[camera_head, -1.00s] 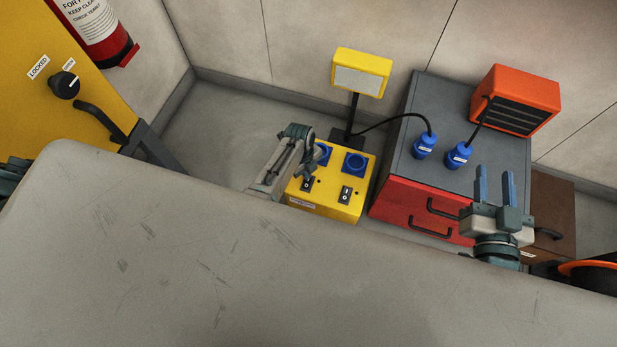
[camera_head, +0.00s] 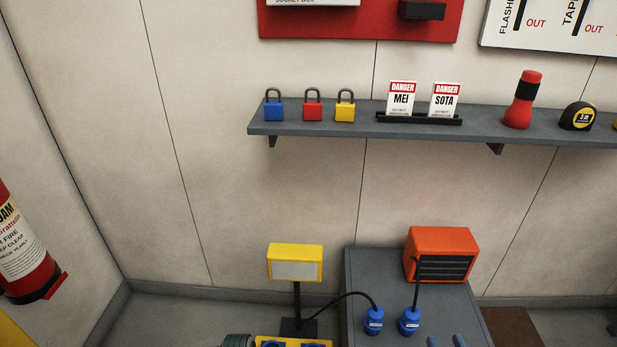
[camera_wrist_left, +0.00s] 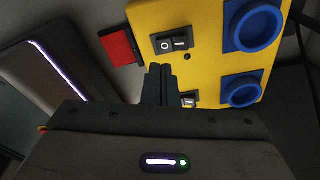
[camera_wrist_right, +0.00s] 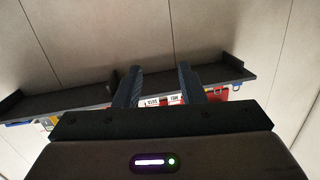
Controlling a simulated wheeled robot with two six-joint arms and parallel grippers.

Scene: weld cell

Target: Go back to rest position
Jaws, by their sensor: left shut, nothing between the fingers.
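My left gripper (camera_wrist_left: 160,85) is shut and empty in the left wrist view. In the head view only a grey-green part of my left arm shows at the bottom edge, beside the yellow box (camera_head: 295,342). My right gripper (camera_wrist_right: 158,85) is open and empty in the right wrist view. In the head view only its fingertips (camera_head: 445,341) show at the bottom edge, in front of the grey cabinet top (camera_head: 365,270).
A wall shelf (camera_head: 300,128) holds three padlocks, two danger tags, a red flashlight (camera_head: 520,100) and a tape measure (camera_head: 577,116). A yellow lamp (camera_head: 295,263) and an orange heater (camera_head: 441,254) have blue plugs (camera_head: 374,321) on the cabinet. A fire extinguisher (camera_head: 22,250) is at left.

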